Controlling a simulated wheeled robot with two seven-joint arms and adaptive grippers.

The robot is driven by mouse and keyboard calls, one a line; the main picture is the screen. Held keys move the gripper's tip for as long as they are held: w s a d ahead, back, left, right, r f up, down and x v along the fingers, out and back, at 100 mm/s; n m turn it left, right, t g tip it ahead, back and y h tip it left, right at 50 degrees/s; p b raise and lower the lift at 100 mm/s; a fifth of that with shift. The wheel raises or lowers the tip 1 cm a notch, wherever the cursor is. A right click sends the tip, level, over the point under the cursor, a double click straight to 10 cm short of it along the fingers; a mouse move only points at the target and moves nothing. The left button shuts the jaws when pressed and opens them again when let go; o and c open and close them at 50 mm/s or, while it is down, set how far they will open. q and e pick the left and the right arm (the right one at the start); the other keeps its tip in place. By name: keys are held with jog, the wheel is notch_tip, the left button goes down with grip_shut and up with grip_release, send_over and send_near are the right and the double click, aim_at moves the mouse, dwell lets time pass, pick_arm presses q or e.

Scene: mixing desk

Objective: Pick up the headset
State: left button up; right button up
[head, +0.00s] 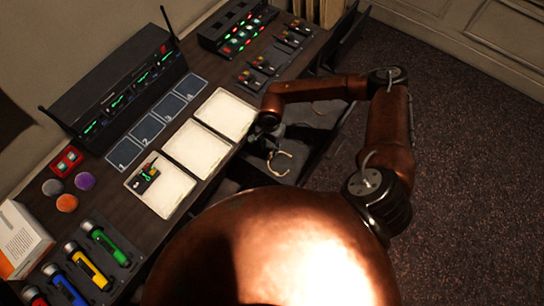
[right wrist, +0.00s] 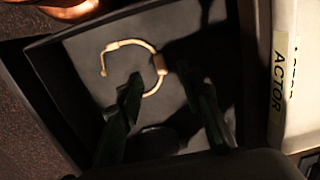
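The headset (head: 283,170) is a thin beige curved band lying in an open dark drawer below the desk's front edge. In the right wrist view the headset (right wrist: 159,63) shows as an open loop with a thicker pad on its right side. My right gripper (head: 269,146) reaches down into the drawer beside it. In the wrist view its two dark fingers are spread apart, with the gripper (right wrist: 167,92) opening facing the headset's lower right part. I cannot tell whether a finger touches it. My left gripper is not in view.
Open carpet lies right.

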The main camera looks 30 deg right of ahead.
aim_at(271, 154)
jog(key=shift+w+d+f+h, duration=0.15)
jog(key=shift+d, duration=0.25)
jog(key=shift+w+d+f+h, duration=0.1)
jog(key=shift+d+h, duration=0.05)
jog(key=shift+d, duration=0.2)
jog(key=shift+d+f, duration=0.1)
jog(key=shift+f, duration=0.3)
jog(key=f, duration=0.6)
jog(key=shift+a+f, duration=0.25)
jog(key=shift+f, duration=0.05)
jog(key=shift+c, duration=0.3)
grip_shut()
